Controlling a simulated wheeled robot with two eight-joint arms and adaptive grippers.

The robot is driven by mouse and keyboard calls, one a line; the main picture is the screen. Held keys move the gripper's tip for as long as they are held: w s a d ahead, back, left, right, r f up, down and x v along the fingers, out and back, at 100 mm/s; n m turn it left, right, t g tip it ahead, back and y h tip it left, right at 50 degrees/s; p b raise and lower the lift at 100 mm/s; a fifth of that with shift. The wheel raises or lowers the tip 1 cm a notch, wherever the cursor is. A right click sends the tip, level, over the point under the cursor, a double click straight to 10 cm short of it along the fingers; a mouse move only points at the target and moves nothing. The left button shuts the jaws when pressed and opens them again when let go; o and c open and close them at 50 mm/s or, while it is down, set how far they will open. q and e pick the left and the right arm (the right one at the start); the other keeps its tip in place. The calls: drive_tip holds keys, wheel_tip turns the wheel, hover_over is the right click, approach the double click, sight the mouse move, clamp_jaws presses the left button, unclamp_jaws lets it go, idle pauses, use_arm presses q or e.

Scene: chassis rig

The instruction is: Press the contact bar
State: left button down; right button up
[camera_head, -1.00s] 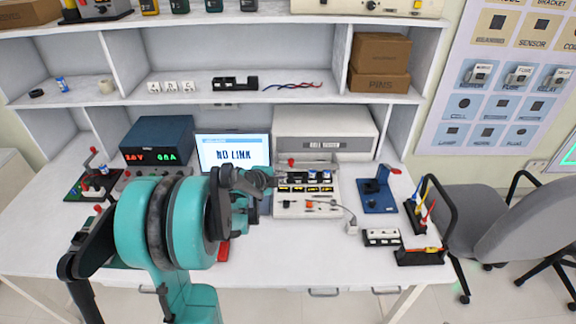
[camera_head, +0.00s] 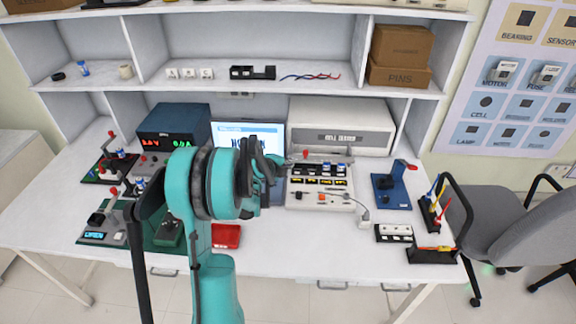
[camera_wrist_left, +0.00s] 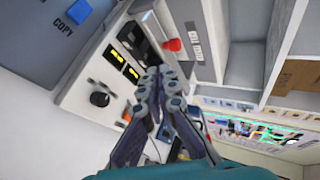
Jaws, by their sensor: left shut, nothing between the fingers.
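The chassis rig (camera_head: 295,202) is a white panel box with black slots, small yellow displays and knobs, right of the table's middle. Along its back is a grey bar with a red knob (camera_head: 305,154), which looks like the contact bar; I cannot tell for sure. The red knob also shows in the left wrist view (camera_wrist_left: 172,45). My left gripper (camera_head: 276,164) is at the rig's left rear, shut and empty. In the left wrist view its fingertips (camera_wrist_left: 160,75) come together in front of the panel, below the knob, hiding part of it. Contact cannot be told. My right gripper is out of view.
A screen (camera_head: 232,130) stands behind my left arm, which partly covers it. A grey instrument (camera_head: 340,112) stands behind the rig. A blue stand (camera_head: 390,190) is to the right, and a red tray (camera_head: 226,236) lies in front.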

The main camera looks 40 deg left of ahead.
sight(304, 155)
use_arm(q)
drive_tip(key=b+x, duration=0.1)
drive_tip(key=x, duration=0.2)
drive_tip(key=r+b+x, duration=0.1)
drive_tip(key=x, duration=0.2)
drive_tip(key=w+x, duration=0.1)
drive_tip(key=x, duration=0.2)
drive_tip(key=shift+w+r+b, duration=0.1)
drive_tip(key=shift+b, duration=0.3)
drive_tip(key=shift+w, duration=0.15)
